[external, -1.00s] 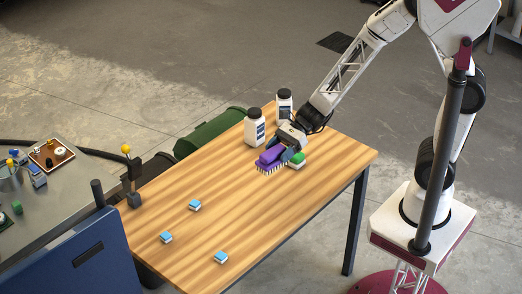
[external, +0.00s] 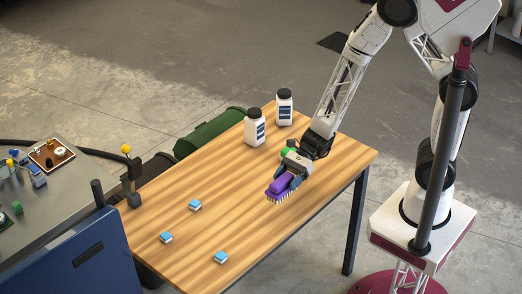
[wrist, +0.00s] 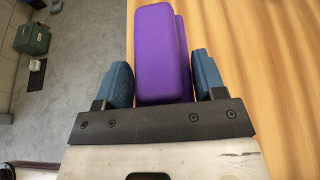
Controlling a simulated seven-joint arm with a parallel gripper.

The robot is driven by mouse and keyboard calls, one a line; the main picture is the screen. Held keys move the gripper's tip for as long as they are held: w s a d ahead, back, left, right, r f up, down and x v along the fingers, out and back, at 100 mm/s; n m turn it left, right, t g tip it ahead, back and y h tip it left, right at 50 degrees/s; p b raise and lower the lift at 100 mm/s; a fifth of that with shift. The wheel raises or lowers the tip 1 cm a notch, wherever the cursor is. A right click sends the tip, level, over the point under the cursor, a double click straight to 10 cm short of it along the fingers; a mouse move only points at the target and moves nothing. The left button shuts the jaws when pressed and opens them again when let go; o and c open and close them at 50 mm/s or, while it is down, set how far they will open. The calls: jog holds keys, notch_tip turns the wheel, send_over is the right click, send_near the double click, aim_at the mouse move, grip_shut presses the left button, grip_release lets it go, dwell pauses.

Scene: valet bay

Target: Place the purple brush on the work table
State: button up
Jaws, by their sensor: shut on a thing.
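The purple brush (external: 279,188) is held in my gripper (external: 291,180) over the right part of the wooden work table (external: 240,215), with its pale bristles facing down. I cannot tell whether the bristles touch the table top. In the wrist view, the brush's purple body (wrist: 162,55) lies between the two blue fingers of my gripper (wrist: 162,78), which is shut on it. The table's wood grain (wrist: 255,45) fills the right of that view.
Two white bottles (external: 255,129) with dark caps stand at the table's back. Several small blue-topped blocks (external: 194,205) lie at left and front. A grey bench (external: 60,208) stands left of the table.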

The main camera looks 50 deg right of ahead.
jog(key=shift+f, duration=1)
send_over(240, 206)
jog(key=shift+w+f, duration=0.1)
jog(key=shift+f, duration=0.65)
jog(key=shift+d, duration=0.1)
jog(key=shift+f, duration=0.1)
jog(key=shift+f, duration=1.6)
jog(key=shift+f, duration=0.15)
